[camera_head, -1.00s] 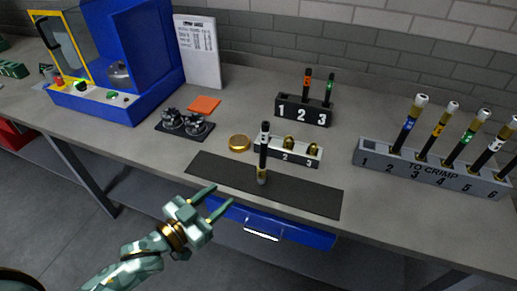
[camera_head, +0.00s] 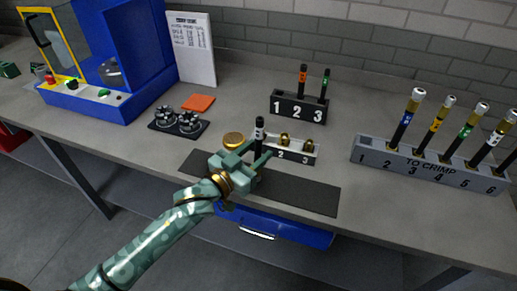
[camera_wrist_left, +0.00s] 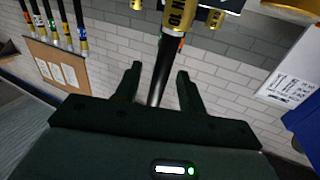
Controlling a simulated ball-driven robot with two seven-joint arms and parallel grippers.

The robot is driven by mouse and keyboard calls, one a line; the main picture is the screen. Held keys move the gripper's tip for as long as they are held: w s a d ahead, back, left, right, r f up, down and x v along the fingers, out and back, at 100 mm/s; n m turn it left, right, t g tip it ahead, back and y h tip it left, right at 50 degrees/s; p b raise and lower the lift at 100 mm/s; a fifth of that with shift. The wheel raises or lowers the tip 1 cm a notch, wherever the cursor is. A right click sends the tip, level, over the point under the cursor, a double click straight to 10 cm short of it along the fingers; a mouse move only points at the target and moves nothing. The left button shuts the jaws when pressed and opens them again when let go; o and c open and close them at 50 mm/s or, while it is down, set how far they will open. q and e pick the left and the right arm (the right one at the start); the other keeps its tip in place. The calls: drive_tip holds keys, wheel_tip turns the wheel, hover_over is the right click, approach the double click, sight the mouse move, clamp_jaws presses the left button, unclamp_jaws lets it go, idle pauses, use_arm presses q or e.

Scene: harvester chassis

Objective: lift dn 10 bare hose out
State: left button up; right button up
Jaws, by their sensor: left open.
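The bare hose (camera_head: 259,131) is a thin black upright piece with a white mark near its top, at the left end of a small numbered rack (camera_head: 297,156). Its lower part is hidden by my gripper. My left gripper (camera_head: 258,151) is open, with its fingers at the hose's height. In the left wrist view the black hose (camera_wrist_left: 164,65) runs between the two spread fingers (camera_wrist_left: 158,70), with a gap on each side. A gold band with printed lettering shows on it there.
The dark mat (camera_head: 300,193) lies below the small rack, above a blue drawer (camera_head: 280,227). A gold disc (camera_head: 234,140) is close by on the left. A black rack (camera_head: 299,107) stands behind, and a grey "TO CRIMP" rack (camera_head: 428,168) with several hoses stands right.

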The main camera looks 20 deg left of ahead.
use_arm(q)
drive_tip(key=shift+x, duration=0.8)
drive_tip(key=shift+s, duration=0.1)
drive_tip(key=shift+f, duration=0.1)
clamp_jaws()
